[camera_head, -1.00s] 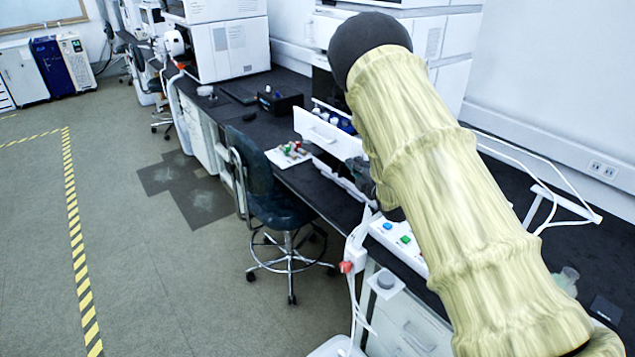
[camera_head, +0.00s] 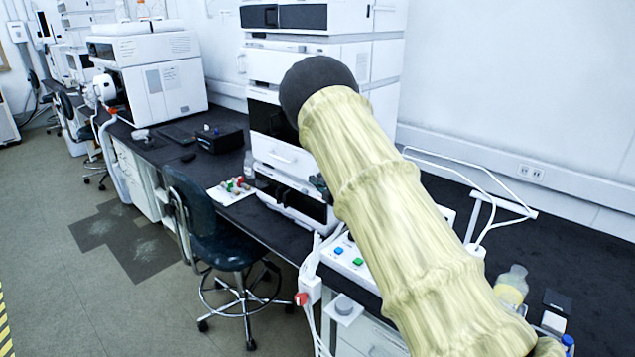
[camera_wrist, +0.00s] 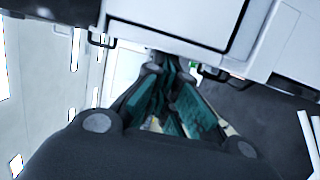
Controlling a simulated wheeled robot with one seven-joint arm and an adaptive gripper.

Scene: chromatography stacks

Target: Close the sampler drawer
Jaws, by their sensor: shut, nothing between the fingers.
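The sampler drawer's white front (camera_head: 281,153), with a handle, sits in the middle of the tall white chromatography stack (camera_head: 283,50) in the head view. It looks about level with the modules above and below it, and no vials show over its top edge. My gripper (camera_head: 321,186) is just right of the drawer front, mostly hidden behind my arm. In the wrist view my gripper (camera_wrist: 166,72) has its teal-padded fingers brought together, with nothing between them. White module fronts with dark handles fill the top of that view. I cannot tell whether the fingertips touch them.
A tray with coloured caps (camera_head: 232,190) lies on the dark bench left of the stack. A dark chair (camera_head: 205,220) stands before the bench. A bottle (camera_head: 511,285) stands at right.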

